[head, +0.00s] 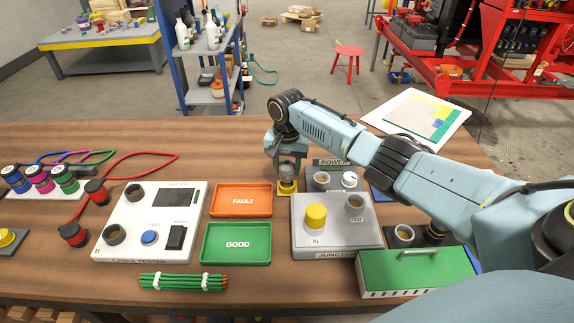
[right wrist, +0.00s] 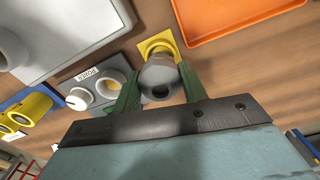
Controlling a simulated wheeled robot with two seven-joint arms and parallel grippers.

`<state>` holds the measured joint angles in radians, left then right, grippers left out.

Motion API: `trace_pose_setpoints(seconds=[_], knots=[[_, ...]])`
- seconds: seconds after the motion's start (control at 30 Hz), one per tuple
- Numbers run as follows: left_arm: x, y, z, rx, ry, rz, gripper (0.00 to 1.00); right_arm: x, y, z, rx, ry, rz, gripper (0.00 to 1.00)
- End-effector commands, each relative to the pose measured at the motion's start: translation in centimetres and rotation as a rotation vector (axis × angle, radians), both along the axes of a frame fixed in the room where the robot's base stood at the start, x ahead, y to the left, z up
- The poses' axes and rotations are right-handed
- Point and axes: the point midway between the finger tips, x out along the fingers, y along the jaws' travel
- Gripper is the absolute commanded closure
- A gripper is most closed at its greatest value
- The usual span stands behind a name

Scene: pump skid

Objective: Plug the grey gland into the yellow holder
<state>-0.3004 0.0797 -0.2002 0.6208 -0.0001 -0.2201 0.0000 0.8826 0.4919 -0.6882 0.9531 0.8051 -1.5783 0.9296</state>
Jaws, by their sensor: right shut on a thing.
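My right gripper (head: 288,165) points down near the middle of the table, behind the trays. Its green fingers, clear in the right wrist view (right wrist: 160,72), are shut on the grey gland (right wrist: 158,76), one finger on each side. The gland also shows in the head view (head: 287,173), upright between the fingers. The yellow holder (head: 288,189) is directly below it on the table. Its square yellow plate (right wrist: 165,42) shows beyond the gland in the wrist view. The gland hides the holder's opening, so I cannot tell how far it sits inside. My left gripper is out of view.
The grey junction box (head: 310,240) stands just in front and right of the holder. The power box (head: 322,180) is close on the right. Orange FAULT (head: 243,187) and green GOOD (head: 206,245) trays lie left. A cable tester (head: 130,238) stands farther left.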

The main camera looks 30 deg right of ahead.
Motion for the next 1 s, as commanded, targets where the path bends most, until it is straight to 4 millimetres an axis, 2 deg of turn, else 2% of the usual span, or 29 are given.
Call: trace_pose_setpoints(seconds=[0.27,1.0], knots=[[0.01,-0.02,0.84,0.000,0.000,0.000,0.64,0.02,0.02,0.10,0.000,-0.001,0.000,0.85],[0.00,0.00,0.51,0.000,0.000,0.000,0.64,0.01,-0.01,-0.71,0.000,0.000,0.000,0.85]])
